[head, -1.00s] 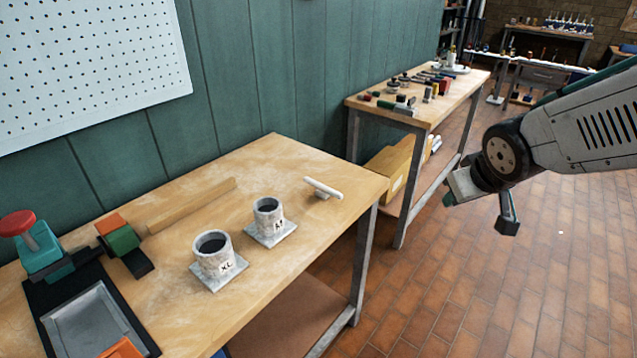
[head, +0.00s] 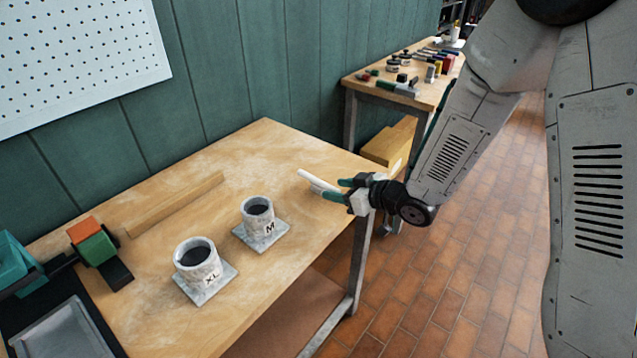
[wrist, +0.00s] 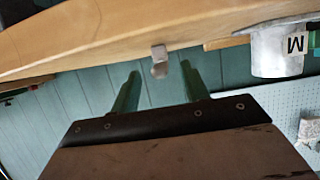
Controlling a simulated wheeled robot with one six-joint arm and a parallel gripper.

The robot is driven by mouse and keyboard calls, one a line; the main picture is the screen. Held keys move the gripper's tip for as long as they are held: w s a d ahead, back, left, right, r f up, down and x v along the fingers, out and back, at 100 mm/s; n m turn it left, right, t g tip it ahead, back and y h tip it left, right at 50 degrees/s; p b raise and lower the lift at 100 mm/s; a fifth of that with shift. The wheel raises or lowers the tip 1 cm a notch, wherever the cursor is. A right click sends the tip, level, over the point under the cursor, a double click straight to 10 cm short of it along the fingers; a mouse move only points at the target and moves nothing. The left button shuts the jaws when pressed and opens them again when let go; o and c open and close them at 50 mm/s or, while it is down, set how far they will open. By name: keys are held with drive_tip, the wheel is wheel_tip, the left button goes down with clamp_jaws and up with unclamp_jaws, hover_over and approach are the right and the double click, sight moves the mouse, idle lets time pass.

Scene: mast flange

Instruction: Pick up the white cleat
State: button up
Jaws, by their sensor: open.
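The white cleat (head: 309,178) is near the far right corner of the wooden bench (head: 160,270), a pale bar on a short stem. My gripper (head: 336,189) is at its right-hand end, with green fingers open. In the wrist view the cleat (wrist: 160,62) appears end-on between the two spread fingers of my gripper (wrist: 158,78), with the scene upside down. I cannot tell whether the fingers touch it. Part of the cleat's near end is hidden by the fingers in the head view.
Grey collars marked M (head: 258,215) and XL (head: 198,262) stand on square plates to the left. A wooden strip (head: 177,204) lies behind them. The teal wall (head: 230,70) runs behind the bench. A second table (head: 395,88) with small items stands beyond.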

sight(324, 188)
drive_tip(key=x, duration=0.5)
drive_tip(key=shift+a, duration=0.1)
clamp_jaws()
